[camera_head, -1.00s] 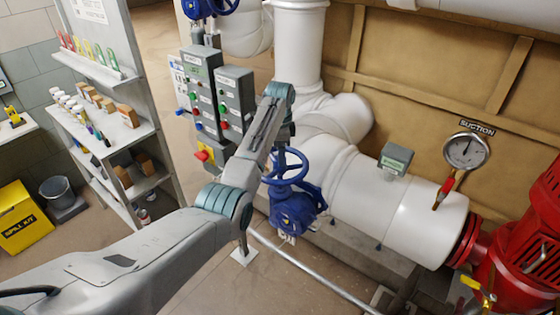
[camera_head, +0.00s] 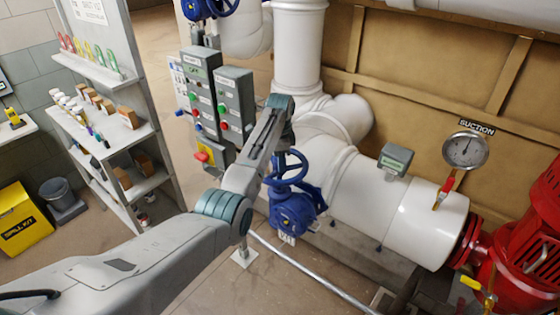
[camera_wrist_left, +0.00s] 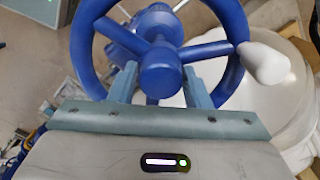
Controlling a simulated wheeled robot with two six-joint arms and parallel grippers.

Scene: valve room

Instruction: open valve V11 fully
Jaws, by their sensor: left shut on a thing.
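A blue valve with a round handwheel (camera_head: 288,180) stands beside the white pipe in the head view; I cannot read a V11 label on it. In the left wrist view its blue rim and spokes (camera_wrist_left: 207,50) fill the upper half, with a white knob (camera_wrist_left: 265,63) at the right. My left gripper (camera_wrist_left: 160,82) has a finger on either side of the wheel's middle, shut on the handwheel around its hub area. In the head view my arm covers most of that gripper. My right gripper is not in view.
Grey control boxes (camera_head: 236,103) stand just left of the valve. A large white pipe (camera_head: 345,195) with a gauge (camera_head: 465,150) runs right to a red pump (camera_head: 525,250). A thin pipe (camera_head: 310,275) crosses low in front. Shelves (camera_head: 112,135) stand left.

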